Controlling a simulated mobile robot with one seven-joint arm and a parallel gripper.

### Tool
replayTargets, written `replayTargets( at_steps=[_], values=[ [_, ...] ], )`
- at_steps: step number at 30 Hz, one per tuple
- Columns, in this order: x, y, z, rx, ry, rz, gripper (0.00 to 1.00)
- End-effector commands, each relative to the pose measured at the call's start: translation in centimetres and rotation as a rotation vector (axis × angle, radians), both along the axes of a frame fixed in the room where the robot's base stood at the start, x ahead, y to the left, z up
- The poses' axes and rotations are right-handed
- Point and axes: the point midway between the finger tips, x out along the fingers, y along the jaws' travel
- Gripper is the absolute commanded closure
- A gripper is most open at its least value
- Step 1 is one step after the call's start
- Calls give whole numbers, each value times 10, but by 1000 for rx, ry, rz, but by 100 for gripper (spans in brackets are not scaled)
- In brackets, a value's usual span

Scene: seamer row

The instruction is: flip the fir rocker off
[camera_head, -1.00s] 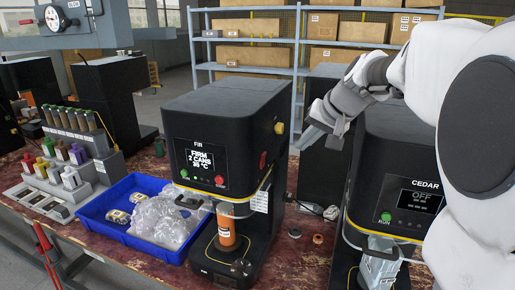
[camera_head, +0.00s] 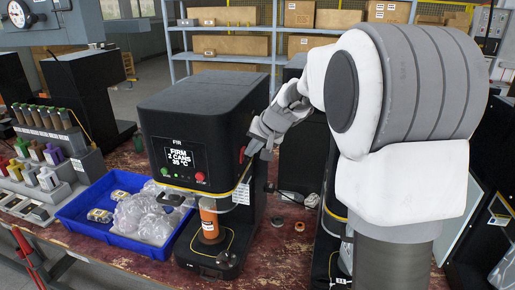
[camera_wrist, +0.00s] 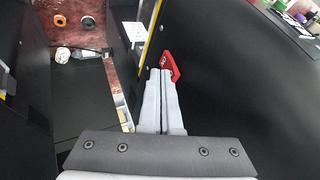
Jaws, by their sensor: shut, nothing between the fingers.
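The fir machine (camera_head: 205,115) is a black box labelled FIR. Its lit screen (camera_head: 180,158) reads FIRM, 2 CANS, 35 °C. A small red rocker (camera_head: 242,154) sits on its right side wall, partly hidden by my gripper; it also shows in the wrist view (camera_wrist: 172,66). My gripper (camera_head: 248,158) is shut and empty beside that wall. In the wrist view its closed fingertips (camera_wrist: 160,73) are right at the rocker's left edge. I cannot tell whether they touch it.
An orange can (camera_head: 209,220) stands in the fir machine. A blue bin (camera_head: 75,222) with clear bags stands to its left. A second black machine is mostly hidden behind my arm, leaving a narrow gap. Two small round parts (camera_head: 277,222) lie on the bench.

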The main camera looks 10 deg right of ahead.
Motion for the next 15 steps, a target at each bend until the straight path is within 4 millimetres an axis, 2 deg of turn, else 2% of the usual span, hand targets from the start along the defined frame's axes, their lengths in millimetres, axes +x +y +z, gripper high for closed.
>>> replayTargets(
  at_steps=[15],
  values=[
    [4,7,2,1,0,1,100]
  ],
)
